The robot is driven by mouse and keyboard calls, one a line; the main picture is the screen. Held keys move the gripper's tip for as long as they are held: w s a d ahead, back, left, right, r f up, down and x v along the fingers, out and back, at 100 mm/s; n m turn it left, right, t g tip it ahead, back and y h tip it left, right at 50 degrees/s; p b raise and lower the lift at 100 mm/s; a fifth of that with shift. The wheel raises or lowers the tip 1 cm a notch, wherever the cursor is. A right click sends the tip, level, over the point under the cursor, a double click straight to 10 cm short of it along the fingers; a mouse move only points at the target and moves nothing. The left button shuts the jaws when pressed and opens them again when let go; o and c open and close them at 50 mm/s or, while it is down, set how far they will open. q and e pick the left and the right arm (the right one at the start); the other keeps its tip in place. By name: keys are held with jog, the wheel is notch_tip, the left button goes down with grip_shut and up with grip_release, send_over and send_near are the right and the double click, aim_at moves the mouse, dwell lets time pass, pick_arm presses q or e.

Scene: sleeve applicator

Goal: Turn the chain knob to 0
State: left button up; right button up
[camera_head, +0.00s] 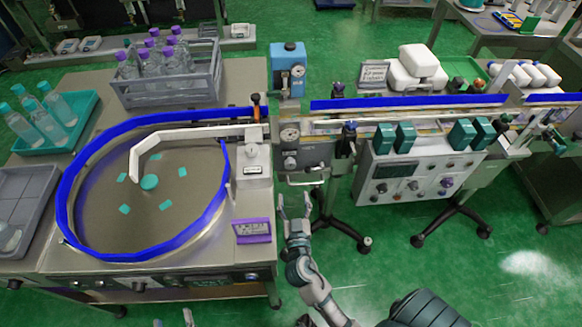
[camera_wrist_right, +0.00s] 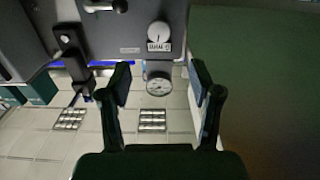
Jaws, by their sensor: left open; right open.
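A round white knob (camera_wrist_right: 158,32) with a small label beside it sits on a dark grey panel in the right wrist view; I cannot read its setting or be sure of the label. In the head view a knob (camera_head: 289,163) shows on the grey box between the round table and the conveyor. My right gripper (camera_head: 294,206) is open and empty, below and in front of that box. Its two fingers (camera_wrist_right: 160,88) are apart in the wrist view, with the knob beyond them, not touched. My left gripper (camera_head: 173,320) shows only as fingertips at the bottom edge, apart.
A round gauge (camera_wrist_right: 159,86) is near the knob, and a bar handle (camera_wrist_right: 104,6) is on the panel. A white control box (camera_head: 415,175) with several knobs hangs under the conveyor at right. The blue-rimmed round table (camera_head: 68,190) stands at left, with a purple-framed sign (camera_head: 253,231) near its corner.

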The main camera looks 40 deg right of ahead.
aim_at(290, 167)
jog(key=x, duration=1.1)
jog(key=shift+d, duration=0.1)
pick_arm(q)
jog(key=shift+w, duration=0.1)
pick_arm(e)
jog(key=shift+w+d, duration=0.4)
jog(key=shift+w, duration=0.15)
jog(key=c, duration=1.1)
jog(key=shift+n, duration=0.3)
jog(key=shift+c, duration=0.2)
jog(key=shift+n, duration=0.7)
pick_arm(q)
jog(key=shift+s+a+f+g, duration=0.1)
jog(key=shift+s+f+g, duration=0.15)
jog(key=shift+f+g, duration=0.25)
jog(key=shift+f, duration=0.1)
